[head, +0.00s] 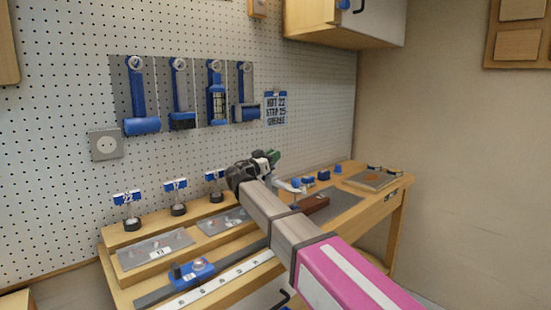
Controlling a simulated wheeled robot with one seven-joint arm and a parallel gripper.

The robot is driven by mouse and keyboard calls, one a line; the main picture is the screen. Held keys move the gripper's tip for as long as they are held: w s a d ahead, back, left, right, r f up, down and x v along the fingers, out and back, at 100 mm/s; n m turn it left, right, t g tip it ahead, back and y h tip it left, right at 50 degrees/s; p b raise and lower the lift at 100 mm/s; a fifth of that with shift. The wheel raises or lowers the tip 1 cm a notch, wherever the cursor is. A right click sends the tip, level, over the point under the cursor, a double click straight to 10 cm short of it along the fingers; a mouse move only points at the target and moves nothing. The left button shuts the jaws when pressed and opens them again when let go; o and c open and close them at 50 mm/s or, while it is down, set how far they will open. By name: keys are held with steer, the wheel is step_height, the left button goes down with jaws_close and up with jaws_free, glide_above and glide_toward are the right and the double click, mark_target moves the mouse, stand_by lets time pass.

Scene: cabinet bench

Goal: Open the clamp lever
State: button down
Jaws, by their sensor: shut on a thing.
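My gripper (267,160) is at the far end of my arm, above the back of the bench near its middle. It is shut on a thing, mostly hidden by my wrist. A dark green piece (274,156) shows right at the gripper and looks like the clamp lever's handle. The rest of the clamp is hidden behind my arm, so the lever's angle cannot be told. A pale curved part (289,186) shows just right of my wrist, above a red-brown block (313,204).
Small blue objects (309,182) and a wooden board (372,180) are on the bench's right side. A blue slider (191,270) sits on the front rail. Several blue tools (137,95) hang on the pegboard. A cabinet (345,22) overhangs at the upper right.

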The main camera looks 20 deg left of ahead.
steer(key=shift+s+a+r+t+h, duration=0.15)
steer(key=shift+s+a+t+h, duration=0.15)
steer(key=shift+s+t, duration=0.3)
steer(key=shift+s+a+r+t+h, duration=0.2)
steer(key=shift+s+t+h, duration=0.15)
steer(key=shift+t, duration=0.35)
steer(key=c, duration=1)
jaws_free()
steer(key=shift+r, duration=0.5)
steer(key=s+a+r, duration=0.3)
steer(key=s+r, duration=0.7)
steer(key=s, duration=0.1)
steer(key=shift+s, duration=0.2)
